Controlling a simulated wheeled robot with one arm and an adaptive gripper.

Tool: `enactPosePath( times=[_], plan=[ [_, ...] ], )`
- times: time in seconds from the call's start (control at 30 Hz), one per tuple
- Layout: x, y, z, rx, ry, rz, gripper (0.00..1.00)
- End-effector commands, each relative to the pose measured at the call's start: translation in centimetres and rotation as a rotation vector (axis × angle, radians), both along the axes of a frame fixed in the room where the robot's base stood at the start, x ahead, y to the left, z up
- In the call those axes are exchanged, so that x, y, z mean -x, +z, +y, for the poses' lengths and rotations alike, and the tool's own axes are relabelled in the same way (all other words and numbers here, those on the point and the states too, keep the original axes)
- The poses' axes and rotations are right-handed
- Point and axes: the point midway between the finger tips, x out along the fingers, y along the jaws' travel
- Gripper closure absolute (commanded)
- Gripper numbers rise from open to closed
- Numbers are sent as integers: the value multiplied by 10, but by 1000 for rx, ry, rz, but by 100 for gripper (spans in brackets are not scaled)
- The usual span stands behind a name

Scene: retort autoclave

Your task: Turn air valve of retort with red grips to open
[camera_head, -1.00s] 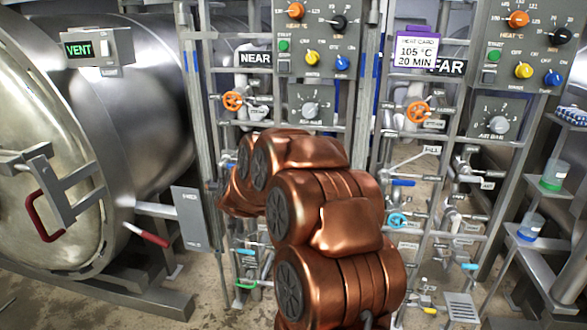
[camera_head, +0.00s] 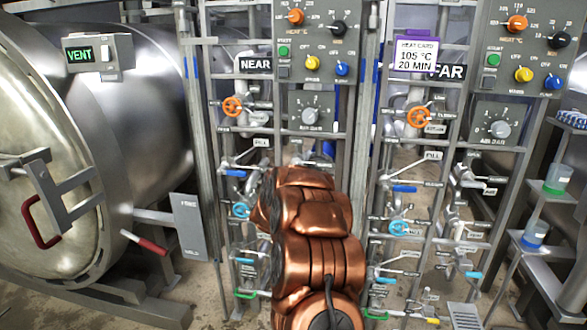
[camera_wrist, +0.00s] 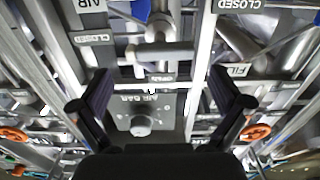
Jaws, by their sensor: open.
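The steel retort (camera_head: 165,95) at the left in the head view has a red grip (camera_head: 40,222) on its door and a red-gripped lever (camera_head: 150,246) low beside it. A "NEAR" panel (camera_head: 255,64) stands right of it. In the wrist view, an "AIR" label (camera_wrist: 93,4) is cut by the top edge, above a "CLOSED" plate (camera_wrist: 95,38). A blue part (camera_wrist: 141,10) shows beside it; I cannot tell whether it is the air valve's handle. My gripper (camera_wrist: 160,75) is open and empty, facing the pipework. In the head view my arm hides it.
The air dial (camera_wrist: 141,123) shows between my fingers in the wrist view. Orange handwheels (camera_head: 232,106) and blue handwheels (camera_head: 240,210) sit on the pipes. A second panel marked "FAR" (camera_head: 450,72) stands right. A shelf with bottles (camera_head: 535,232) is at the far right.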

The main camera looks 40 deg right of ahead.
Motion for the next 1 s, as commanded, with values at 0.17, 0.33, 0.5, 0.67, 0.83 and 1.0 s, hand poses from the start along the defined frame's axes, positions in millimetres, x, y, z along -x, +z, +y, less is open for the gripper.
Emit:
enactPosePath(
  times=[0.17, 0.33, 0.5, 0.67, 0.83, 1.0],
  plan=[
    [-12, 1, -18, -1, 0, 1, 0],
    [-22, 0, -32, 0, -1, 0, 0],
    [-27, 0, -39, -2, 1, 0, 0],
    [-28, 1, -40, -1, 2, 0, 0],
    [-28, 1, -40, -1, 2, 0, 6],
    [-28, 0, -40, -1, 1, 0, 24]
  ],
)
